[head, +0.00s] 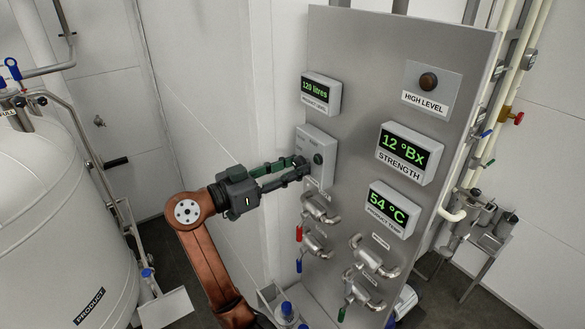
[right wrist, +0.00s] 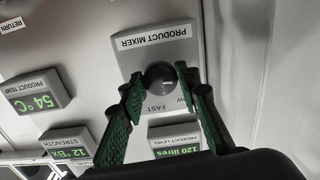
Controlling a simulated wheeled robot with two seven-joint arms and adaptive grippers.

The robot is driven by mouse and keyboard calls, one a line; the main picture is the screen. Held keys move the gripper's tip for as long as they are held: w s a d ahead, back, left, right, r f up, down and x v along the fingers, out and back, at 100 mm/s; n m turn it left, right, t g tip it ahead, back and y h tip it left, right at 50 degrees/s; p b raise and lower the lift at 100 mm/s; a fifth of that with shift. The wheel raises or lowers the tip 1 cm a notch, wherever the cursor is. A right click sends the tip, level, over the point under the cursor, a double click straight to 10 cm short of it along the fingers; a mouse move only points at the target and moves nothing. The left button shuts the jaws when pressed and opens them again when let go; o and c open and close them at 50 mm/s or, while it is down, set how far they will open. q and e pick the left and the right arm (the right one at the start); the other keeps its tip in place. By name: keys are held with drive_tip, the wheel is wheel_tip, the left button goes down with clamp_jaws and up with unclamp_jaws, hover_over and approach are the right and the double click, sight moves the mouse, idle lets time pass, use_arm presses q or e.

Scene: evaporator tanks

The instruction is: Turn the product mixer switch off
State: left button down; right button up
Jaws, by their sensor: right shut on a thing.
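The product mixer switch is a round dark knob (right wrist: 160,77) on a grey box (right wrist: 180,42) labelled PRODUCT MIXER, upside down in the right wrist view. The word FAST shows beside the knob; another label is partly hidden by a finger. In the head view the box (head: 311,138) sits on the left side of the steel panel. My right gripper (head: 300,166) reaches it from the left. In the right wrist view its green fingers (right wrist: 159,76) stand on either side of the knob and are shut on it. The knob's exact setting is unclear. My left gripper is not in view.
The steel panel (head: 360,60) also carries displays for litres (head: 320,92), strength (head: 409,153) and temperature (head: 392,209), and a high level lamp (head: 428,82). Several valve handles (head: 320,208) stick out just below the switch. A white tank (head: 60,220) stands at the left.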

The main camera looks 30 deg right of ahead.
drive_tip(key=shift+n, duration=0.8)
drive_tip(key=o, duration=1.1)
drive_tip(key=shift+o, duration=0.2)
drive_tip(key=a, duration=1.2)
drive_tip(key=shift+s, duration=0.45)
